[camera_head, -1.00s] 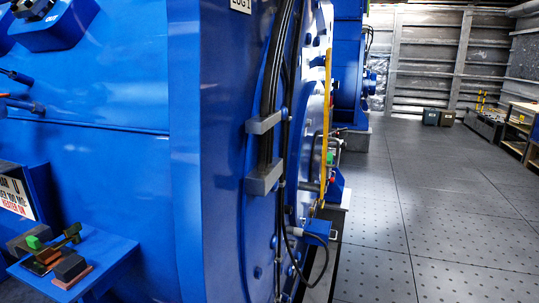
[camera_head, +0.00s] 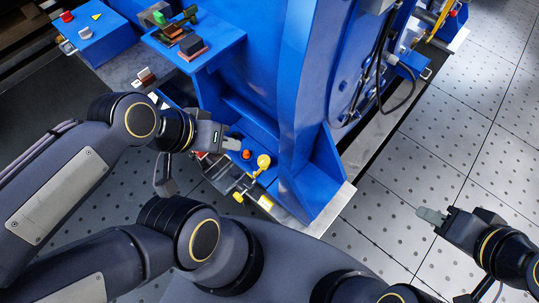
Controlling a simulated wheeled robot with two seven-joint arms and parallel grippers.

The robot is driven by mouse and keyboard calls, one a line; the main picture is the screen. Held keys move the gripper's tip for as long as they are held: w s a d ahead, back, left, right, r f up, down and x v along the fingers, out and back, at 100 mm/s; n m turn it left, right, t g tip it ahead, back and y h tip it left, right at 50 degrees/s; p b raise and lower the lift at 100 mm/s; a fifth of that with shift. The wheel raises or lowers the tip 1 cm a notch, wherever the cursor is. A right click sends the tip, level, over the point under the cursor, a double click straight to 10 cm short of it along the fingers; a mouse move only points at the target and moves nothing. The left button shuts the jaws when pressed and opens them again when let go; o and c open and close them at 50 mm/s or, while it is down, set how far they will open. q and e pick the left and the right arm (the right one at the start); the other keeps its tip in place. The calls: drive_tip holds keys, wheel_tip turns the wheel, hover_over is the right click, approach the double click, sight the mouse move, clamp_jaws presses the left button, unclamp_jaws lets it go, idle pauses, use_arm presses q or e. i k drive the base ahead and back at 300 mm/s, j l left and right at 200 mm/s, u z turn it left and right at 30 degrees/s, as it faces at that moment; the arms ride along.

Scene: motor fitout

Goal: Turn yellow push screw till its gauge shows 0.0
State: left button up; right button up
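A yellow push screw (camera_head: 240,196) with a small knob sits low at the foot of the blue motor, in the middle of the head view. A round yellow part, apparently its gauge (camera_head: 264,161), stands just above and right of it; its reading is too small to see. My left gripper (camera_head: 232,142) is above and slightly left of the screw, apart from it in the picture. Its second finger is not clear, so its opening cannot be told. My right gripper (camera_head: 432,215) is far right over the floor, away from the motor, with nothing visible at its tip.
The blue motor (camera_head: 305,100) and its foot flange (camera_head: 318,190) rise right beside the screw. A blue shelf (camera_head: 225,42) with small blocks overhangs above. An orange-red knob (camera_head: 246,154) sits by the gauge. A blue box (camera_head: 100,38) is upper left. Perforated floor (camera_head: 480,130) is open at right.

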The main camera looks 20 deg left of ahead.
sight(238, 197)
drive_tip(key=k+u, duration=0.1)
drive_tip(key=u, duration=0.35)
drive_tip(key=k+l+u, duration=0.1)
drive_tip(key=u, duration=0.35)
drive_tip(key=k+u, duration=0.1)
drive_tip(key=u, duration=0.35)
